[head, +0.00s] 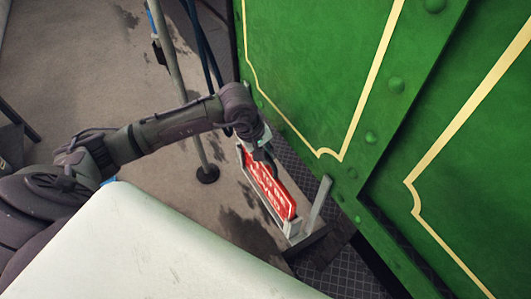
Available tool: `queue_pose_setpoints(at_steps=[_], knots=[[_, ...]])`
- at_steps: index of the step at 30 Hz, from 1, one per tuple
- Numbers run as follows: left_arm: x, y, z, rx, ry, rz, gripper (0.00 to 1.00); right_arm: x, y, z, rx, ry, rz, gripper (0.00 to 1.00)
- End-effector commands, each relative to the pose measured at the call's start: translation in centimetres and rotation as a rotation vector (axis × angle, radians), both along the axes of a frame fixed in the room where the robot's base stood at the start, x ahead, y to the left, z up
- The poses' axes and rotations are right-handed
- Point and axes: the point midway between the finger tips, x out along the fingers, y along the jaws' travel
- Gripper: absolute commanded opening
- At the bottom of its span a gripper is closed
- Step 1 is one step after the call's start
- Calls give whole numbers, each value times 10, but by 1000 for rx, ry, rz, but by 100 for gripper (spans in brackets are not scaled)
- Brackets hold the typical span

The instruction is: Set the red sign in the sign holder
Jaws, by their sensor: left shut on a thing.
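The red sign (272,193) with white lettering is right of the middle in the head view, slanting down to the right. My left gripper (264,153) is over its upper end and shut on it; the fingers partly hide that end. The pale grey sign holder (291,229) runs along the sign's lower edge, with an upright (319,203) at its near right end. The sign's lower edge is at the holder, but I cannot tell whether it sits fully in it. My right gripper is not in view.
The green tram side (310,70) with yellow lines rises close on the right. A grey pole on a round black base (207,174) stands left of the sign. A dark checkered step (345,272) lies below the tram. My white body panel fills the lower left.

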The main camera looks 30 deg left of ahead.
Motion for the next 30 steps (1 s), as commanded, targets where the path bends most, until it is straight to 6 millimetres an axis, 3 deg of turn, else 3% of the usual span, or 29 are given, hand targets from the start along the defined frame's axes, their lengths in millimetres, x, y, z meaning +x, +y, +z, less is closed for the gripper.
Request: queue_pose_setpoints(at_steps=[3,4,9,20,30], knots=[[1,0,2,-1,-4,1,0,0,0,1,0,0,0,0],[1,0,2,-1,-4,1,18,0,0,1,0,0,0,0],[1,0,1,0,-2,0,43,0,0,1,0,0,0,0],[-1,2,6,1,0,0,43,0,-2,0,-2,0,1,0],[-14,16,69,3,-5,1,43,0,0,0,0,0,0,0]])
